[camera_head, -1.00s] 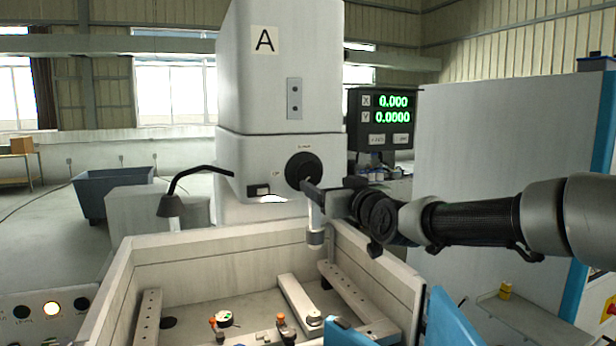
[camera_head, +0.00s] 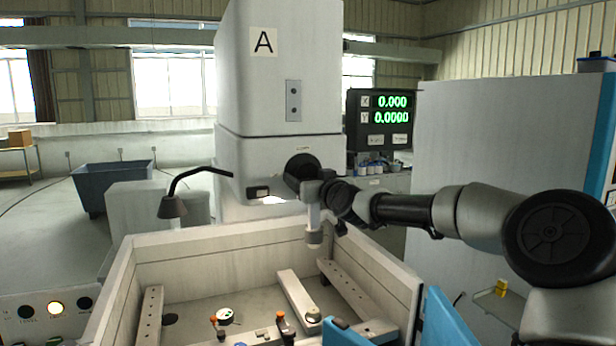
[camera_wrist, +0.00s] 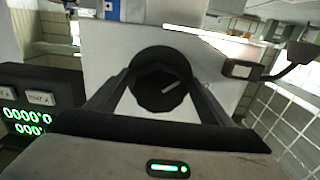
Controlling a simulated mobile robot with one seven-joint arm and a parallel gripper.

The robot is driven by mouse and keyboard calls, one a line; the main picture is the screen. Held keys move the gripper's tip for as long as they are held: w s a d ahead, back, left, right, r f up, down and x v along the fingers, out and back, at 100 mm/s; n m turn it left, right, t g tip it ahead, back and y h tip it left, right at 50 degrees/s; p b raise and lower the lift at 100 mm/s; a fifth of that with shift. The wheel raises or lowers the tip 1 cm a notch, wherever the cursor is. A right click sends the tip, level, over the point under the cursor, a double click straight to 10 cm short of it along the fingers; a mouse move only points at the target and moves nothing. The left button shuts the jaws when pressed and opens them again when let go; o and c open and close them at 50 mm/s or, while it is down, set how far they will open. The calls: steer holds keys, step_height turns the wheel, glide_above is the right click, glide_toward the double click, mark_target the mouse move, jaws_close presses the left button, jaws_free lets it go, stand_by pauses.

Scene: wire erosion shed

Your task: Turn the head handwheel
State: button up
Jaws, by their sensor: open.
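The head handwheel (camera_head: 300,166) is a dark round knob on the front of the pale machine head, below the tall column marked A. In the wrist view the handwheel (camera_wrist: 160,88) is a black ribbed knob on a dark disc, with a short pale mark tilted up to the right. My gripper (camera_wrist: 161,82) is open, one finger on each side of the knob. I cannot tell whether the fingers touch it. In the head view my gripper (camera_head: 312,184) reaches in from the right and hides the lower right part of the wheel.
A readout (camera_head: 382,118) with green digits stands right of the head. A bent black lamp (camera_head: 174,204) is at the left. An open-topped tank (camera_head: 118,300) with clamping bars lies below my arm. A large pale cabinet (camera_head: 470,140) stands at the right.

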steer(key=shift+c, duration=0.4)
steer(key=c, duration=1)
steer(key=shift+b, duration=0.35)
steer(key=shift+f+m+b, duration=0.15)
steer(key=shift+m+b, duration=0.45)
steer(key=shift+b, duration=0.15)
steer(key=m+b, duration=0.2)
steer(key=b, duration=0.1)
steer(key=m+b, duration=0.4)
steer(key=m, duration=0.1)
steer(key=shift+a+r, duration=0.1)
steer(key=shift+r, duration=0.1)
steer(key=shift+m, duration=0.3)
